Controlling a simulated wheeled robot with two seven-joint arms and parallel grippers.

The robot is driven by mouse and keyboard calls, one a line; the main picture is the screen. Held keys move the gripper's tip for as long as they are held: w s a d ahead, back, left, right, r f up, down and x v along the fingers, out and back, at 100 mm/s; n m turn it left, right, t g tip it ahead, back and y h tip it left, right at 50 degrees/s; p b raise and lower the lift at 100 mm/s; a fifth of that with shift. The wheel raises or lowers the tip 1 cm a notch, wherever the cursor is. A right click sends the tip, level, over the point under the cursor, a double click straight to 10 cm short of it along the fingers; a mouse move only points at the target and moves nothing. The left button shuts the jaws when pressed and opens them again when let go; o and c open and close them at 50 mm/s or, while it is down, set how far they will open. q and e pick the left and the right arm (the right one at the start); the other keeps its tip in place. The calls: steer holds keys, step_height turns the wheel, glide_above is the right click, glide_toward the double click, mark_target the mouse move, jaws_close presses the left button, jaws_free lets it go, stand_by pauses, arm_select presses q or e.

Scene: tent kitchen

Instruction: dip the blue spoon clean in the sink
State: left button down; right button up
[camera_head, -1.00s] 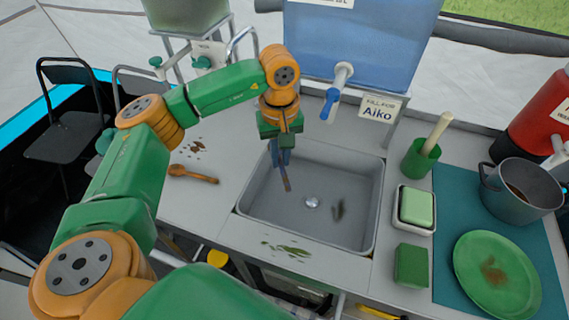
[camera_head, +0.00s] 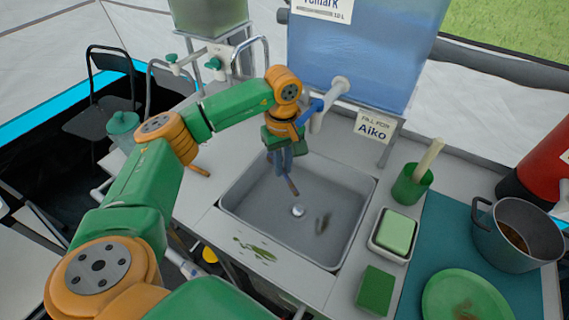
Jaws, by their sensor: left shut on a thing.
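My left gripper (camera_head: 282,150) points down over the back left part of the sink and is shut on the blue spoon (camera_head: 292,186). The spoon hangs downward with a brownish lower end, near the drain in the picture. Its upper part is hidden by the fingers. I cannot tell whether its tip touches the sink floor. The grey sink (camera_head: 265,213) shows a round drain and a dark smear on its floor, and no clear water. My right gripper is not in view.
A blue water tank (camera_head: 350,60) with a blue-handled tap (camera_head: 318,108) stands close behind my gripper. Right of the sink are a soap dish (camera_head: 393,232), a green sponge (camera_head: 376,290), a green cup (camera_head: 411,185) and a pot (camera_head: 508,235). Green scraps lie on the front counter.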

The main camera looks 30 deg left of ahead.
arm_select(q)
step_height(320, 180, down, 11)
steer(key=b, duration=0.8)
steer(key=shift+f, duration=0.1)
stand_by(0.5)
stand_by(1.1)
step_height(320, 180, up, 12)
steer(key=p, duration=0.9)
steer(key=shift+f, duration=0.35)
stand_by(1.3)
